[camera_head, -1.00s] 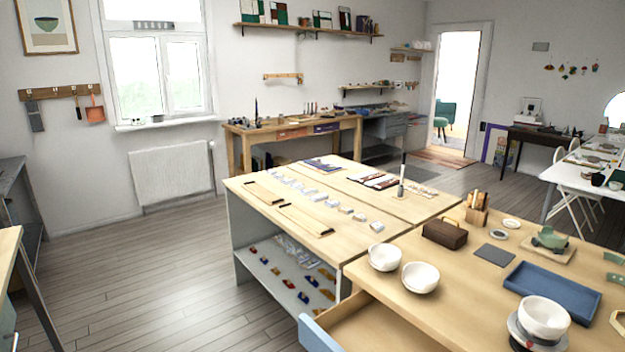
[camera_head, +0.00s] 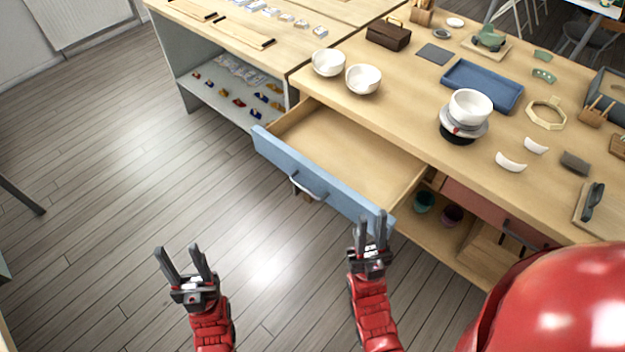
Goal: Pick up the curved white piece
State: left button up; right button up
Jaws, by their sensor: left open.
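Two curved white pieces lie on the wooden workbench (camera_head: 400,115) at the right: one nearer the front edge (camera_head: 510,162), one just behind and to its right (camera_head: 536,146). Both look like bowl shards and lie apart. My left gripper (camera_head: 180,252) is open and empty above the floor at the lower left, far from the pieces. My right gripper (camera_head: 371,220) is open and empty in front of the drawer's right end. It is nearer the pieces but well short of them.
An open drawer (camera_head: 345,155) with a blue front juts out from the bench. A white bowl on a turntable (camera_head: 470,106) stands left of the pieces. A blue tray (camera_head: 483,85), an octagonal ring (camera_head: 545,114) and a grey block (camera_head: 575,162) are nearby.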

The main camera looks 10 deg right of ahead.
aim_at(529, 143)
jog(key=j+z, duration=0.1)
jog(key=z, duration=1.6)
jog(key=k+l, duration=0.05)
